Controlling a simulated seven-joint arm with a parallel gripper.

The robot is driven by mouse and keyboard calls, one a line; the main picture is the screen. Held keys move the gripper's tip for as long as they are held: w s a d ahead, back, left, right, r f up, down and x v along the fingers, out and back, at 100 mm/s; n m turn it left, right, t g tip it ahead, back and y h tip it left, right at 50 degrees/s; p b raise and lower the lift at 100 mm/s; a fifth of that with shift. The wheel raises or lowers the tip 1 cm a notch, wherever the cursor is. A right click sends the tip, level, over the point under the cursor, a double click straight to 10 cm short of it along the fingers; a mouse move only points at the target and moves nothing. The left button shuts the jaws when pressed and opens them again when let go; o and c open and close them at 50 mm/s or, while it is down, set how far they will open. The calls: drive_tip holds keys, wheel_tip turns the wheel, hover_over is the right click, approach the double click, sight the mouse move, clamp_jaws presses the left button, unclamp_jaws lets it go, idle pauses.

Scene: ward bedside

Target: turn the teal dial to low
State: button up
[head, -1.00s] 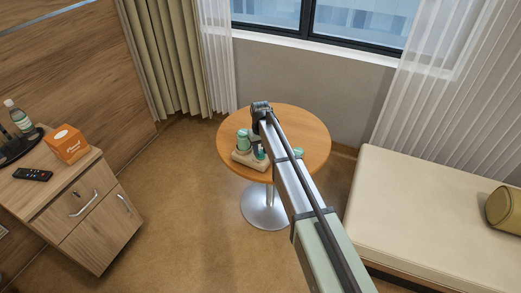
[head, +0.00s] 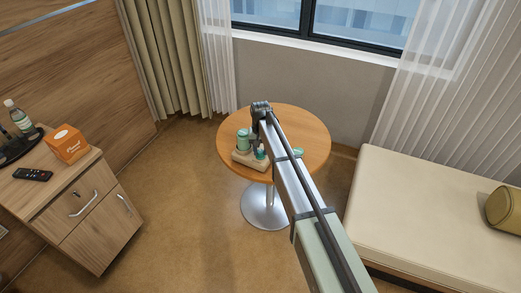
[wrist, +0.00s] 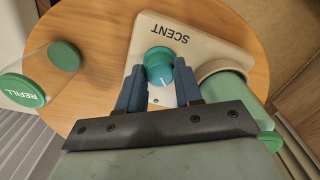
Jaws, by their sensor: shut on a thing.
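The teal dial (wrist: 159,64) stands on a cream unit marked SCENT (wrist: 205,48), its lettering upside down in the wrist view. A short white mark shows on the dial's face, on the side towards my gripper. My gripper (wrist: 160,78) is shut on the dial, with one blue finger on its left and one on its right. No low marking is readable. In the head view the cream unit (head: 241,159) sits on the round wooden table (head: 304,128), and my arm hides part of it.
In the wrist view a clear refill bottle (wrist: 35,78) with green ends lies left of the unit, and a green cylinder (wrist: 226,88) is close on the right. In the head view a bedside cabinet (head: 82,205) stands left and a cream bench (head: 425,215) right.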

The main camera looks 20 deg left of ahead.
sight(261, 151)
drive_tip(key=o, duration=1)
drive_tip(key=shift+o, duration=0.2)
wheel_tip(261, 151, up, 14)
drive_tip(key=shift+f, duration=0.1)
